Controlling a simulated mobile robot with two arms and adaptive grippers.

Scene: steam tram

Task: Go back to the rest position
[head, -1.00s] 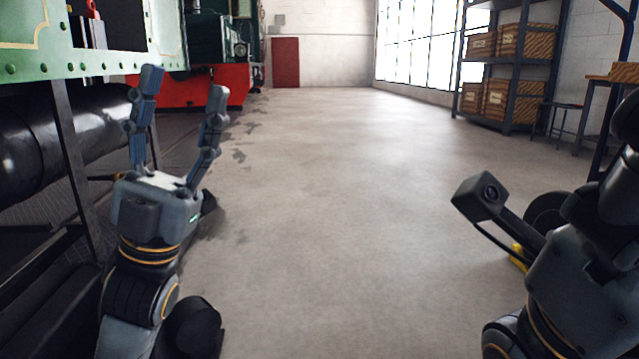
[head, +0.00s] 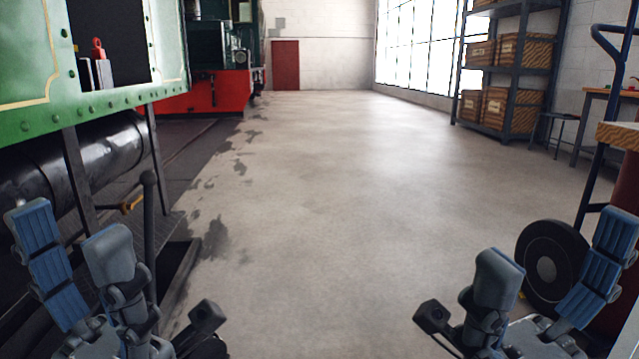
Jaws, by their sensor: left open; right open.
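My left gripper (head: 72,252) is low at the left of the head view. Its two blue-grey fingers point up and stand apart, with nothing between them. My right gripper (head: 556,258) is low at the right, its fingers also spread and empty. The lower parts of both grippers run out of the bottom of the picture. The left gripper is in front of the dark underside of the green steam tram (head: 100,100). The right gripper is in front of a black wheel (head: 551,265).
The concrete floor (head: 320,220) is clear down the middle. A second engine with a red beam (head: 225,92) stands ahead at the left, beyond a dark floor pit edge. A shelf rack with crates (head: 525,50) and a wooden bench stand at the right. A red door (head: 285,65) is at the back.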

